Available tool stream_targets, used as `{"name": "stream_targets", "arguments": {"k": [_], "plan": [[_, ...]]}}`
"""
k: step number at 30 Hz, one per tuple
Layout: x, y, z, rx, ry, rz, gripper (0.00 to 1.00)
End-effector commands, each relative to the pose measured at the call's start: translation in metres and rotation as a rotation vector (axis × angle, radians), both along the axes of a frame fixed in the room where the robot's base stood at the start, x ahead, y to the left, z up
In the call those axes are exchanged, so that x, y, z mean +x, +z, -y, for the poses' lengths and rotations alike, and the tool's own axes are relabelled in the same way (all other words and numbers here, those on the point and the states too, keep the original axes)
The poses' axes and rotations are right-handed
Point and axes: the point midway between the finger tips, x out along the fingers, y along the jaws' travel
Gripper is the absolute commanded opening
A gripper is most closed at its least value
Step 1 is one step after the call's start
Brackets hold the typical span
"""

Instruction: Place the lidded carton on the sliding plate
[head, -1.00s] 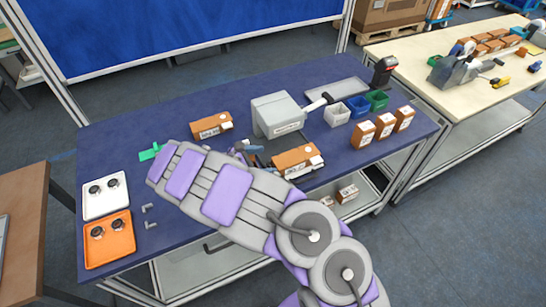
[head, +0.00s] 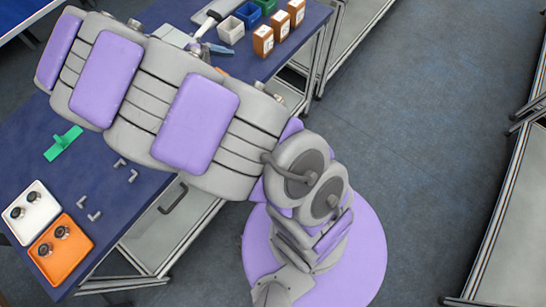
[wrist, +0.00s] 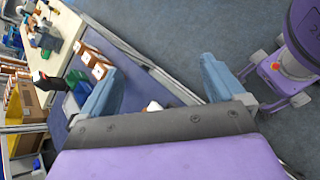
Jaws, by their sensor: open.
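My gripper (wrist: 160,82) is open, with its two blue fingers spread wide in the wrist view. A small white and orange piece (wrist: 152,106) shows between the finger bases; I cannot tell whether it is part of a carton. In the head view, a sliver of orange-brown (head: 222,72) shows behind my arm, perhaps the lidded carton, which is otherwise hidden. Three brown cartons with white labels (head: 280,26) stand upright in a row at the table's far right. I cannot make out the sliding plate; my arm covers the middle of the table.
A white tray (head: 33,212) and an orange tray (head: 60,250) lie at the table's near left. A green part (head: 63,143) and several grey brackets (head: 121,166) lie nearby. Small bins (head: 231,30) stand beside the cartons. Open floor (head: 420,150) lies to the right.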

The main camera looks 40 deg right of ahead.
Motion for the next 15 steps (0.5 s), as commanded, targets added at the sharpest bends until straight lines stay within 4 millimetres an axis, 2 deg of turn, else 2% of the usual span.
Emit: {"name": "stream_targets", "arguments": {"k": [2, 7, 10, 15], "plan": [[-0.026, 0.015, 0.012, 0.053, -0.100, 0.062, 0.96], [-0.081, 0.032, 0.025, 0.172, -0.300, 0.170, 0.96], [-0.113, 0.038, 0.026, 0.247, -0.411, 0.226, 0.96], [-0.165, 0.042, 0.017, 0.377, -0.585, 0.312, 0.96]]}}
